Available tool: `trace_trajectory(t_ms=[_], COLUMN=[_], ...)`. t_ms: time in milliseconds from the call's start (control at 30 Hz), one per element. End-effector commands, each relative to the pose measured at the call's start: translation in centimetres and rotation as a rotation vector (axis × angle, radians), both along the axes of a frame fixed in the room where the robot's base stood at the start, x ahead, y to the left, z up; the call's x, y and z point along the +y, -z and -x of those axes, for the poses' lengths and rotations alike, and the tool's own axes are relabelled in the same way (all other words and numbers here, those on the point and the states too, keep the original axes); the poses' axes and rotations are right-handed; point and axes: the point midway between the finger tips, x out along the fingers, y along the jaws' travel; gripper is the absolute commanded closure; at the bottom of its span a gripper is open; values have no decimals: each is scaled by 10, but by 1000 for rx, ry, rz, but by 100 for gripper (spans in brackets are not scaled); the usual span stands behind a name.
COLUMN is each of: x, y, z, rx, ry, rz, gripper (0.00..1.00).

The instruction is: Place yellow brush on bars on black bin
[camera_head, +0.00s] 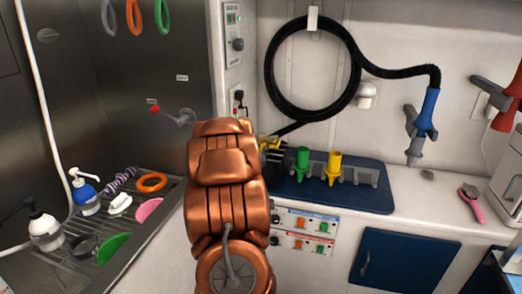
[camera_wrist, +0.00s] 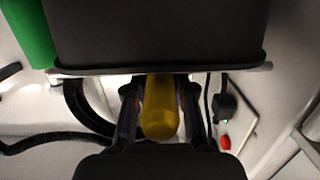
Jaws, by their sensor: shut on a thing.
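In the wrist view my gripper (camera_wrist: 160,98) is shut on the yellow brush (camera_wrist: 160,112), whose rounded yellow end shows between the two dark fingers. The rest of the brush is hidden. A large dark box with a thin grey edge, likely the black bin (camera_wrist: 158,36), fills the top of that view, close to the fingertips. I cannot tell whether the brush touches it. In the head view a bit of yellow and black shows just right of my copper arm, where my gripper is mostly hidden. The bars cannot be made out clearly.
A green cone (camera_head: 301,163) and a yellow cone (camera_head: 333,166) stand by a grey rack on a blue mat (camera_head: 320,192). A black hose (camera_head: 272,75) hangs on the wall. A pink brush (camera_head: 471,203) lies on the right counter. Bottles and rings crowd the left drain tray.

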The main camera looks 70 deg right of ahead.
Motion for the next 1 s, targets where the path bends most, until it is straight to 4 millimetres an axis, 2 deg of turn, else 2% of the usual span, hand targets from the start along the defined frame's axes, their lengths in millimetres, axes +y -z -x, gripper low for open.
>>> trace_trajectory(t_ms=[100,133,367,733,1000], x=[0,0,0,1,27], y=[3,3,2,-1,-2], z=[0,0,0,0,3], rx=[0,0,0,0,0], ry=[0,0,0,0,-2], rz=[0,0,0,1,-3], gripper=[100,75,51,51,51])
